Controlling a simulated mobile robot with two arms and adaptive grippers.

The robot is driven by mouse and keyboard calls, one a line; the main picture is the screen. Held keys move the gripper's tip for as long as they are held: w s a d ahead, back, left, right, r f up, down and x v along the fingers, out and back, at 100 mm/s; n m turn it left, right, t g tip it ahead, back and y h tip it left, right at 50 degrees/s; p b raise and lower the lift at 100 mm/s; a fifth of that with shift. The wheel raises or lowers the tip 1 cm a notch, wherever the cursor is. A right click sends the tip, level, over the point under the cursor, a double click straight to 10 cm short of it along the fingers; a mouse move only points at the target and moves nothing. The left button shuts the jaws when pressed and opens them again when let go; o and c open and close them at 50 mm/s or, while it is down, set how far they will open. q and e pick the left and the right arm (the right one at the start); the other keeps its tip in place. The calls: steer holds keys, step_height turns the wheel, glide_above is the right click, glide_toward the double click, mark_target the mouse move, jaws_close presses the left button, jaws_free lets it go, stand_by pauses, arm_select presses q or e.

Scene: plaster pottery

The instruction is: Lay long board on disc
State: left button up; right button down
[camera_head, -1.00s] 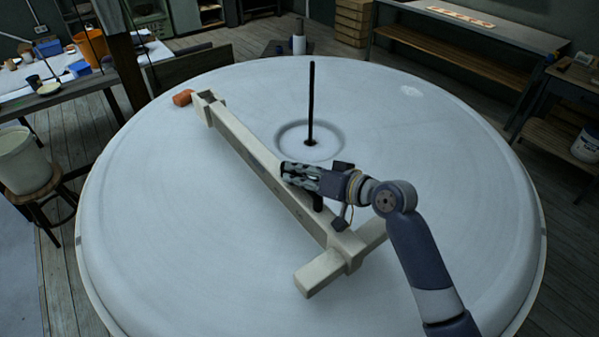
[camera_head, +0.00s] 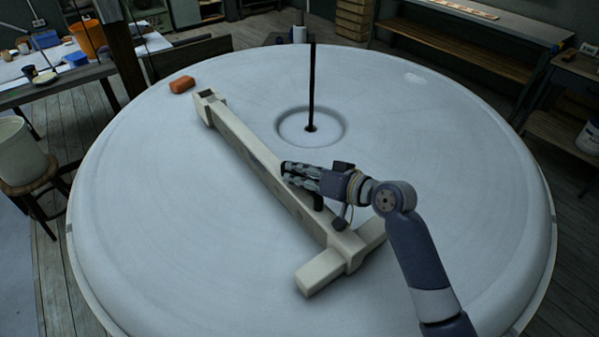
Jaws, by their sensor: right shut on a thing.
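The long board (camera_head: 253,156) is a pale wooden beam with a crosspiece at its near end and a slotted block at its far end. It lies slantwise over the large white round disc (camera_head: 180,240), left of the disc's centre, and looks to be on or very close to the surface. My right gripper (camera_head: 302,180) is shut on the board, past its middle toward the near end. My left gripper is not in view.
A thin black rod (camera_head: 312,90) stands upright at the disc's centre, right of the board. A white bucket (camera_head: 20,152) on a stool stands at left. The disc's right side is clear.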

steer(key=shift+w+r, duration=0.1)
steer(key=shift+r, duration=0.25)
steer(key=shift+w+f, duration=0.1)
steer(key=shift+f, duration=0.25)
stand_by(0.5)
